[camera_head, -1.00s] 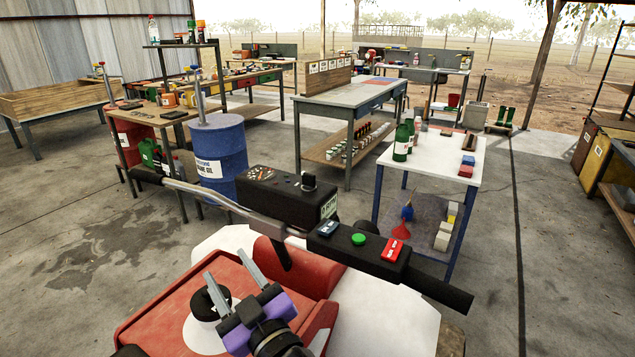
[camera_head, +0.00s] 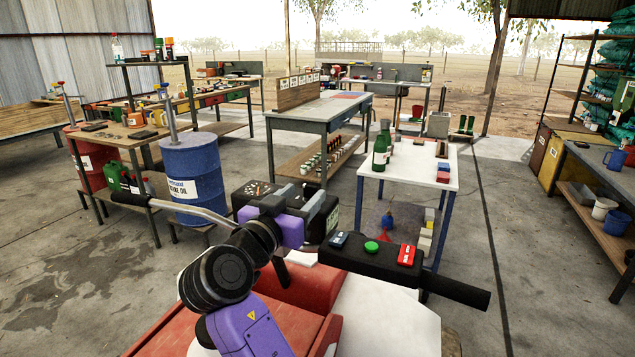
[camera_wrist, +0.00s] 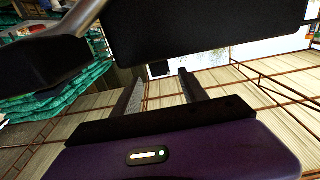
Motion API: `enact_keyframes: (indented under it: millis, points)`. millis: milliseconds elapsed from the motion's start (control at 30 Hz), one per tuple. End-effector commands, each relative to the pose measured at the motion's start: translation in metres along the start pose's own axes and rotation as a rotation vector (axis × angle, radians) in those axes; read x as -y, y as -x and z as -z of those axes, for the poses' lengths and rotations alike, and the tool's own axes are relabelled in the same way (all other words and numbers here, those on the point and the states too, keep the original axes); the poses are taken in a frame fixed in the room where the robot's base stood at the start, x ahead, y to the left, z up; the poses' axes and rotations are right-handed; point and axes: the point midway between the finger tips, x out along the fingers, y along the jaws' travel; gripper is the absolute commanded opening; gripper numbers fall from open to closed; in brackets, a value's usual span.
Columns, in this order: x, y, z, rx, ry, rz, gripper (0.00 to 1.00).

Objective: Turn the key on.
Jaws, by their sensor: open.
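The black control box (camera_head: 325,222) sits on the handlebar of the red machine, with a gauge face (camera_head: 254,189) on its upper left. A small dark knob (camera_head: 308,191), perhaps the key, stands up at the box's top right. My gripper (camera_wrist: 161,75) is open, its two fingers apart with nothing held. In the head view my gripper is right in front of the box and covers part of it. In the wrist view the dark box (camera_wrist: 205,30) fills the top, beyond the fingers. A small dark shape (camera_wrist: 159,69) shows between the fingertips; I cannot tell whether it is the key.
The handlebar's black bar (camera_head: 450,290) carries a blue switch (camera_head: 338,240), a green button (camera_head: 371,247) and a red switch (camera_head: 406,255), right of my gripper. The red machine body (camera_head: 300,320) lies below. A blue drum (camera_head: 190,180) and white table (camera_head: 410,165) stand behind.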

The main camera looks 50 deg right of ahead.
Motion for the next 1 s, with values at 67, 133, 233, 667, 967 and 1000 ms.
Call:
enact_keyframes:
  millis: [67,133,233,667,967,1000]
  points:
    - [0.0,-0.006,0.001,0.0,-0.006,-0.001,0.51]
    - [0.0,-0.014,0.001,0.0,-0.005,-0.002,0.51]
    - [0.0,-0.029,0.001,0.001,-0.006,0.0,0.51]
    - [0.001,-0.075,0.0,-0.001,-0.005,0.004,0.51]
    - [0.001,-0.077,0.0,-0.001,-0.005,0.005,0.45]
    - [0.001,-0.077,0.0,-0.001,-0.005,0.005,0.37]
